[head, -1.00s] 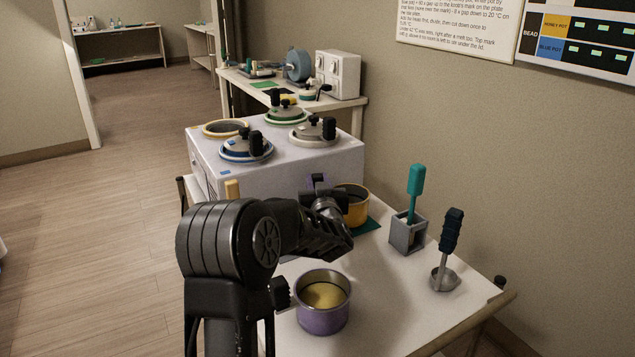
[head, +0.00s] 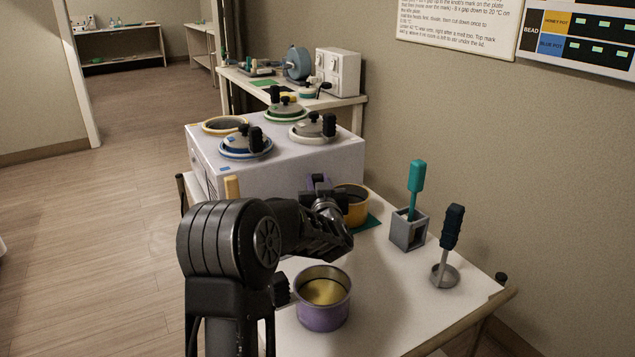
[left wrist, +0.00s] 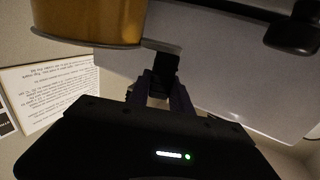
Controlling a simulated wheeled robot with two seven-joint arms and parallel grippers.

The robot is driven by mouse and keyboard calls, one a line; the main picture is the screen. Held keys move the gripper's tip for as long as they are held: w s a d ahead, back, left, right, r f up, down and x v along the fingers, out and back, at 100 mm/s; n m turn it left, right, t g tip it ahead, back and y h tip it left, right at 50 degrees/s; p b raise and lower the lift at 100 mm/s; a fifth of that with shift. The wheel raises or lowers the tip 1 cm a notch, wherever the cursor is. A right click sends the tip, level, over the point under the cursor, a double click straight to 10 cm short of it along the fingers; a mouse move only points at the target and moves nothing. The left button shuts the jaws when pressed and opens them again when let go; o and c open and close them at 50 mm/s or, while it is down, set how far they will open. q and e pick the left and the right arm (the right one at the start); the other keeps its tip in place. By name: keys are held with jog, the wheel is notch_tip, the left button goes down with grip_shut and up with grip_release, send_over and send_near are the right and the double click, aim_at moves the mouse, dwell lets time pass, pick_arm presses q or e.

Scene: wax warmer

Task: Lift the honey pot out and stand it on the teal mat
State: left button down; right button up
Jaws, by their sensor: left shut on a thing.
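The honey pot (head: 356,207) is a yellow-orange pot at the back of the white table, upright at the teal mat (head: 368,222). Only part of the mat shows, and I cannot tell whether the pot's base touches it. My left gripper (head: 319,184) is at the pot's left side, shut on its dark handle. In the left wrist view the pot's orange wall (left wrist: 90,20) is at the top left, and the gripper's fingers (left wrist: 160,90) close around the black handle. My arm hides part of the pot's near side. My right gripper is not in view.
The white warmer (head: 280,172) stands behind, with several lidded pots and an open yellow-rimmed well (head: 225,126). A purple pot (head: 323,312) stands in front. A grey holder with a teal spatula (head: 408,230) and a ladle (head: 446,270) are to the right.

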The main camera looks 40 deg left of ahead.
pick_arm(q)
jog(key=c, duration=1.1)
grip_release()
jog(key=shift+f, duration=0.1)
jog(key=shift+s+d, duration=0.1)
jog(key=shift+d, duration=0.05)
jog(key=shift+v, duration=3.85)
notch_tip(320, 180, up, 10)
jog(key=shift+r+p, duration=0.1)
jog(key=shift+p, duration=0.9)
